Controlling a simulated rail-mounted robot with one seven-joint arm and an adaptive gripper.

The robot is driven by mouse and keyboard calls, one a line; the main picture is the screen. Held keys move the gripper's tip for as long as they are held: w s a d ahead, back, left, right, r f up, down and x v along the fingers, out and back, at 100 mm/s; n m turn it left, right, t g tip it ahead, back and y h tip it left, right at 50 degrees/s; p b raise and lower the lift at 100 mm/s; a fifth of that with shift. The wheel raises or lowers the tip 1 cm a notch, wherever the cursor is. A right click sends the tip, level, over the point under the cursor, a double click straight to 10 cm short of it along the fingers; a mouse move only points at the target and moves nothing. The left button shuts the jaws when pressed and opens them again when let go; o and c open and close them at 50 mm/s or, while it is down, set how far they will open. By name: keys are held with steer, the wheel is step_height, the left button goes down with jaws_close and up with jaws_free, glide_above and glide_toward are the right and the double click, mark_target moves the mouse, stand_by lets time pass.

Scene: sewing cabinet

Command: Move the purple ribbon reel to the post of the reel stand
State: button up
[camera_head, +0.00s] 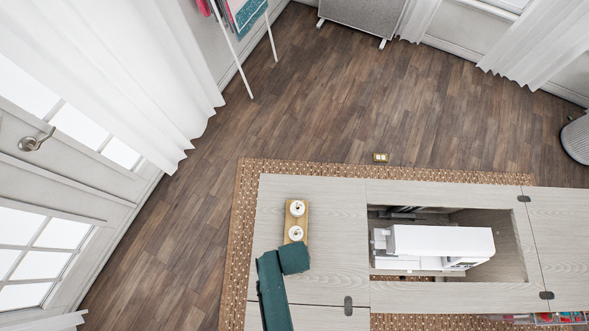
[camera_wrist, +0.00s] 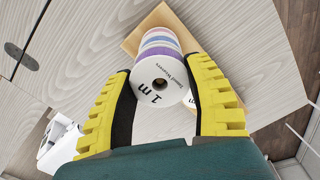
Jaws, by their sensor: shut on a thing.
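A purple ribbon reel (camera_wrist: 166,58) with a white face lettered "1 m" lies between the yellow fingers of my gripper (camera_wrist: 159,76) in the wrist view. My gripper is shut on it. Blue and white bands show beyond its purple side; whether they belong to separate reels under it I cannot tell. The reel stand's wooden base (camera_wrist: 135,42) shows behind. In the head view, the stand (camera_head: 302,221) lies on the cabinet top with two white-faced reels side by side, and my gripper's fingers are hidden. The posts are not clearly visible.
The pale wood cabinet top (camera_head: 335,240) has an opening at right with a white sewing machine (camera_head: 440,240) in it. The machine shows in part in the wrist view (camera_wrist: 58,140). The top is clear between stand and opening.

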steer(key=o, duration=1)
step_height(320, 180, up, 12)
stand_by(0.3)
